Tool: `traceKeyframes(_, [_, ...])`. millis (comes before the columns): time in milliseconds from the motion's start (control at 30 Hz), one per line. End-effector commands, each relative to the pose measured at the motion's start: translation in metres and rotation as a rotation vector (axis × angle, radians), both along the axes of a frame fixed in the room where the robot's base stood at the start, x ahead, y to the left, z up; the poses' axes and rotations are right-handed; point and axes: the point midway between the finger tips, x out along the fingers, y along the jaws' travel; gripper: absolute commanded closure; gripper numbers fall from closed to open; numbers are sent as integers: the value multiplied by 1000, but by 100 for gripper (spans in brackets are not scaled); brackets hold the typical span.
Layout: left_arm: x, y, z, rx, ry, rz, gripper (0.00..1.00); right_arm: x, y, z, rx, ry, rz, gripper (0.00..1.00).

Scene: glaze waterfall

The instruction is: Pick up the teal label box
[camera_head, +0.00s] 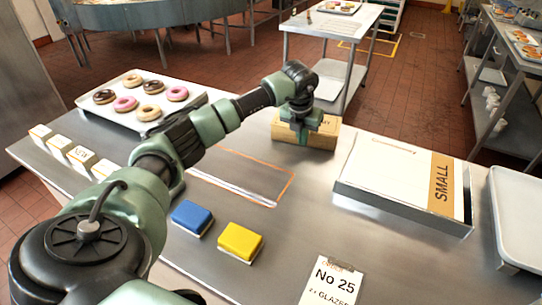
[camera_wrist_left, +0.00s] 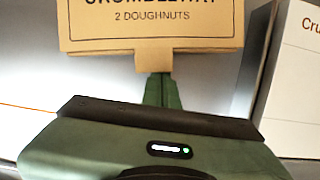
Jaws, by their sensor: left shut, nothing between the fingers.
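A brown cardboard box (camera_head: 325,138) stands at the far edge of the steel table, with my left gripper (camera_head: 301,136) in front of it in the head view. In the left wrist view the box (camera_wrist_left: 215,22) carries dark print ending in "2 DOUGHNUTS". My left gripper (camera_wrist_left: 160,84) is shut and empty, its green fingers together at the box's lower edge; I cannot tell whether they touch it. Part of the box is hidden behind the gripper, and I see no clear teal label. My right gripper is not in view.
A white carton (camera_head: 385,172) marked "SMALL" lies right of the box. A doughnut tray (camera_head: 192,102) and several small white boxes (camera_head: 80,157) stand left. Blue (camera_head: 192,217) and yellow (camera_head: 240,241) sponges and a "No 25" card (camera_head: 332,284) lie nearer.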

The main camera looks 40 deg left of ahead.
Motion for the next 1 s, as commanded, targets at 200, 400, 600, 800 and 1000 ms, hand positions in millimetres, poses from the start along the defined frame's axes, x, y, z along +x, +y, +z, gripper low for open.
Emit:
traceKeyframes(200, [20, 4, -2, -2, 0, 3, 100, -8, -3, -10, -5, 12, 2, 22])
traceKeyframes(400, [42, 8, -2, -3, -2, 2, 100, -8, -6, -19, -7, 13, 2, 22])
traceKeyframes(600, [63, 14, -2, -3, -1, 2, 100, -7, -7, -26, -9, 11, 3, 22])
traceKeyframes(800, [70, 17, 0, 1, -1, 1, 100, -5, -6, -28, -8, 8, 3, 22])
traceKeyframes(1000, [71, 17, 0, 1, -1, 0, 100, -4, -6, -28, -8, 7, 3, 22])
